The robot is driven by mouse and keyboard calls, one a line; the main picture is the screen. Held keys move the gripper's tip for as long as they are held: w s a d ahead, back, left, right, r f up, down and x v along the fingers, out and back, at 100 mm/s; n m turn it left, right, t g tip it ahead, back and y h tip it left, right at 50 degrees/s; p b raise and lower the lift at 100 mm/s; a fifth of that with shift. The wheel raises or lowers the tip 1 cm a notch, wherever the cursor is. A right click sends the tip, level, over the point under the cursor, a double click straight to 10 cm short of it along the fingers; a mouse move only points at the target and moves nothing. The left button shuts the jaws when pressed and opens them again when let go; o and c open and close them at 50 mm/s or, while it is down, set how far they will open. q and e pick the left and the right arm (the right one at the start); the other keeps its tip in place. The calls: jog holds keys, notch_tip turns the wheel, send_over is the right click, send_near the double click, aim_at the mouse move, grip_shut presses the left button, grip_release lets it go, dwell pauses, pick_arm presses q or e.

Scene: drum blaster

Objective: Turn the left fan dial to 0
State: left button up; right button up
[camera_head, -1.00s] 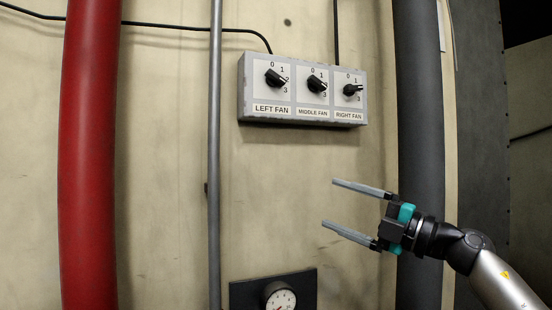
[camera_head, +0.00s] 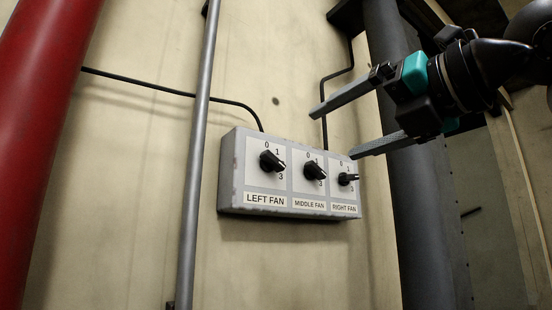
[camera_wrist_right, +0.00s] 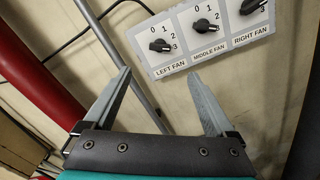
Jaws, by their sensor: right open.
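The left fan dial (camera_head: 272,161) is a black knob on the left plate of a grey control box (camera_head: 228,185) on the wall. Its pointer slants down and right, away from the 0, toward the 2–3 side. It also shows in the right wrist view (camera_wrist_right: 160,46), beyond the fingers. My right gripper (camera_head: 332,132) is open and empty, up and right of the left dial, with its fingers in front of the wall near the box's right end. In the wrist view its fingers (camera_wrist_right: 163,85) are wide apart and touch no dial. My left gripper is not in view.
The middle fan dial (camera_head: 314,171) and right fan dial (camera_head: 347,179) sit on the same box. A thin grey pipe (camera_head: 196,150) runs left of it, and a thick red pipe (camera_head: 40,130) farther left. A dark pipe (camera_head: 418,220) stands at right. Black cables run to the box.

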aim_at(277, 160)
jog(key=p+x, duration=0.5)
jog(key=x, duration=0.8)
jog(key=shift+w+a, duration=0.25)
jog(key=shift+w, duration=0.1)
jog(key=shift+w+a, duration=0.25)
jog(key=shift+w, duration=0.05)
jog(key=shift+f, duration=0.1)
jog(key=c, duration=1.4)
